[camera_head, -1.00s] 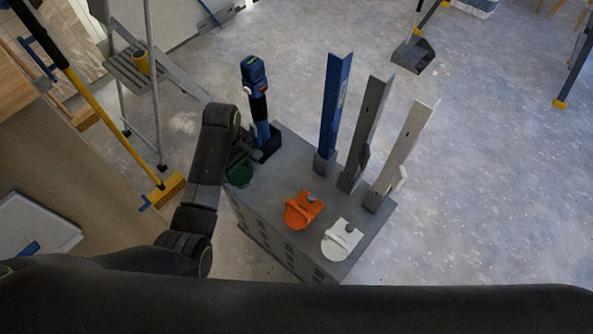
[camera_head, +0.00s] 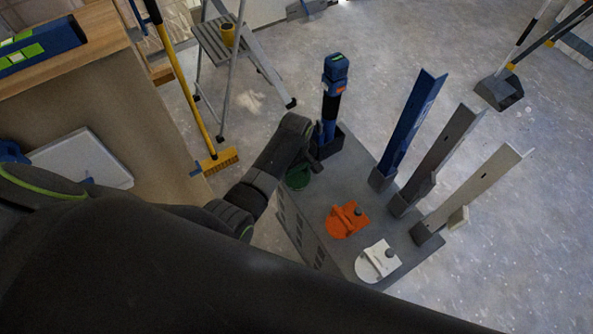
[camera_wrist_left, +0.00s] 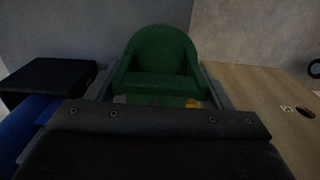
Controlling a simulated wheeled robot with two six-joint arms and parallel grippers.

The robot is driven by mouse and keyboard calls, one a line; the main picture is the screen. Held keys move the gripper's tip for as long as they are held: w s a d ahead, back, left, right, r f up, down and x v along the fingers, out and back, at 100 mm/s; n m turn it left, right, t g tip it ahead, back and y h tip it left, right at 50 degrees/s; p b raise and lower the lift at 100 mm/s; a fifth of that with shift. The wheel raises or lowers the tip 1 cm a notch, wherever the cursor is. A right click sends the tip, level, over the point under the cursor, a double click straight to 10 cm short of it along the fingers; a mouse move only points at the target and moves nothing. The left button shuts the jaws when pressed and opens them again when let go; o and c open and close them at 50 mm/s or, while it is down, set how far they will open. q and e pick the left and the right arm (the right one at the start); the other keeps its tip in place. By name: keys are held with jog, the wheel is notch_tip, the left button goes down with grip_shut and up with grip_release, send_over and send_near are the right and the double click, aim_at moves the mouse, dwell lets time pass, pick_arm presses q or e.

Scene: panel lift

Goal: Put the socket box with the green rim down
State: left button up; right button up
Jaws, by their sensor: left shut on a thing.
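My left gripper (camera_head: 309,165) is over the left edge of the grey cart top, shut on a green thing (camera_head: 298,179) with a rounded outline. In the left wrist view the green thing (camera_wrist_left: 160,52) stands between the two fingers, its rounded back up and a straight bar across its front. I cannot tell whether it rests on the cart or hangs just above it. No separate socket box with a green rim can be made out. My right gripper is not in view.
The cart (camera_head: 345,176) also bears an orange piece (camera_head: 346,221), a white piece (camera_head: 377,262), a blue-and-black tool (camera_head: 332,98) and blue, grey and white upright profiles. A stepladder (camera_head: 222,45) and a yellow broom (camera_head: 217,161) stand left.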

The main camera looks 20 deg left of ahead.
pick_arm(q)
jog(key=shift+f, duration=0.55)
jog(key=o, duration=1.3)
jog(key=shift+r, duration=0.1)
notch_tip(320, 180, up, 12)
jog(key=shift+f+p, duration=0.1)
jog(key=shift+p, duration=1.05)
